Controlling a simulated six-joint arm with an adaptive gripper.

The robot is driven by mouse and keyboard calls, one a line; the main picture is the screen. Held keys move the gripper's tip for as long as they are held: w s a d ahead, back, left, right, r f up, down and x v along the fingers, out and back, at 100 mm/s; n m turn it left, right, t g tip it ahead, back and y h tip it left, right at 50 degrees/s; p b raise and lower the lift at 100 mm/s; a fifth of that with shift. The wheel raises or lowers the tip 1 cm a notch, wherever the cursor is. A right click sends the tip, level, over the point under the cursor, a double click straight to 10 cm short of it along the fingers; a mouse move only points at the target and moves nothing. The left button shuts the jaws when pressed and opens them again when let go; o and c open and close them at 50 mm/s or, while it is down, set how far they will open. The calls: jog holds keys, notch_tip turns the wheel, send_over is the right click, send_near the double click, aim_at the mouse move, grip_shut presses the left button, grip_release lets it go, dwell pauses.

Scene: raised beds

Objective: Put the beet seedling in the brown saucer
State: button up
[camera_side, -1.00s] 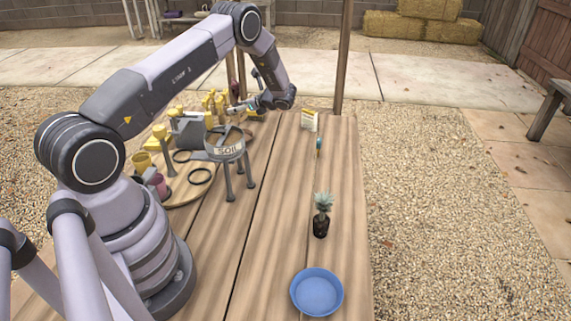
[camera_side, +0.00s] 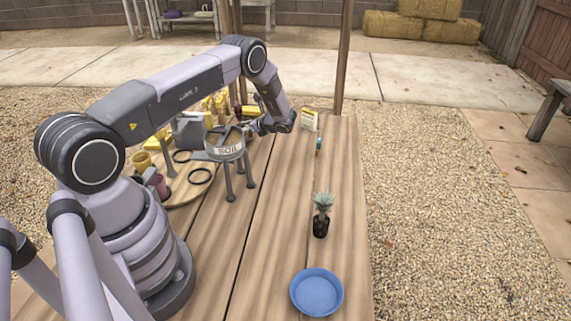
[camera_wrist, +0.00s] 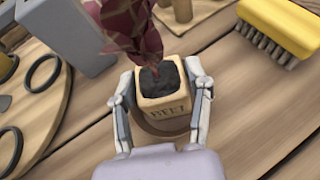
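The beet seedling is a square tan pot (camera_wrist: 166,104) marked BEET, with dark soil and dark red leaves (camera_wrist: 125,25). In the wrist view my gripper (camera_wrist: 160,85) has one finger on each side of the pot and looks shut on it near the rim. A brown round rim, seemingly the brown saucer (camera_wrist: 151,129), shows just below the pot; whether the pot touches it cannot be told. In the side view my gripper (camera_side: 254,127) is low behind the SOIL sieve, and the pot cannot be made out there.
The SOIL sieve on legs (camera_side: 226,151) stands in front of my gripper. A yellow brush (camera_wrist: 282,27) lies to the right in the wrist view. A blue dish (camera_side: 317,292) and a dark-potted plant (camera_side: 321,216) stand on the table's right side. A round board (camera_wrist: 28,105) is at left.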

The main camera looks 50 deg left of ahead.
jog(key=shift+o, duration=1.4)
